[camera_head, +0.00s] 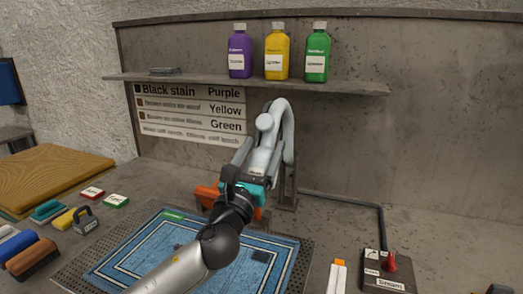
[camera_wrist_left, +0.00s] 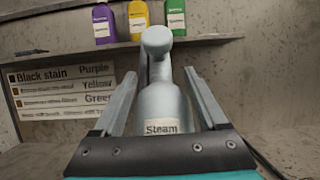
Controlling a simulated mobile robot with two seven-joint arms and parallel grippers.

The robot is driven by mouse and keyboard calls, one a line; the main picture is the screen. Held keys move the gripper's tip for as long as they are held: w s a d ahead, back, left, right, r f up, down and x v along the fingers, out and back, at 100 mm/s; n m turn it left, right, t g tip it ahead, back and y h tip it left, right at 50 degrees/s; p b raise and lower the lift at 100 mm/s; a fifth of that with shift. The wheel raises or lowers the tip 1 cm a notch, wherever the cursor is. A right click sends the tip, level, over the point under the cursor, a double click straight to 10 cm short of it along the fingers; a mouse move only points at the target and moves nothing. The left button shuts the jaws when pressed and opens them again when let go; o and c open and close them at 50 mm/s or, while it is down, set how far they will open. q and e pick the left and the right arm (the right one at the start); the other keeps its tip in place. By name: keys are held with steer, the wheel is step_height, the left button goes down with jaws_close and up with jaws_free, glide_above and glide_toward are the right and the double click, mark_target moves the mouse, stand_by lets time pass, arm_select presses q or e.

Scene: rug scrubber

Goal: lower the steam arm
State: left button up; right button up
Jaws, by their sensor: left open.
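The grey steam arm (camera_head: 287,125) rises from a post behind the rug and bends over at its top. Its bottle-shaped body, labelled "Steam" (camera_wrist_left: 165,104), fills the middle of the left wrist view. My left gripper (camera_head: 258,158) is open, with one finger on each side of this body. In the left wrist view a gap shows beside the fingers (camera_wrist_left: 160,76); contact lower down is unclear. An orange part (camera_head: 208,194) shows beneath, partly hidden by my gripper. The blue rug (camera_head: 130,262) lies below on a perforated tray. My right gripper is out of view.
A control box (camera_head: 388,272) labelled "Steam" with a red lever stands at the right, joined by a pipe. Brushes (camera_head: 32,258) and small blocks lie at the left by a wooden board (camera_head: 45,175). Purple, yellow and green bottles (camera_head: 277,52) stand on a shelf above.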

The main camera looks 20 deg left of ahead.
arm_select(q)
steer(key=b+v, duration=0.2)
steer(key=v, duration=1.3)
steer(key=shift+s, duration=0.1)
stand_by(0.3)
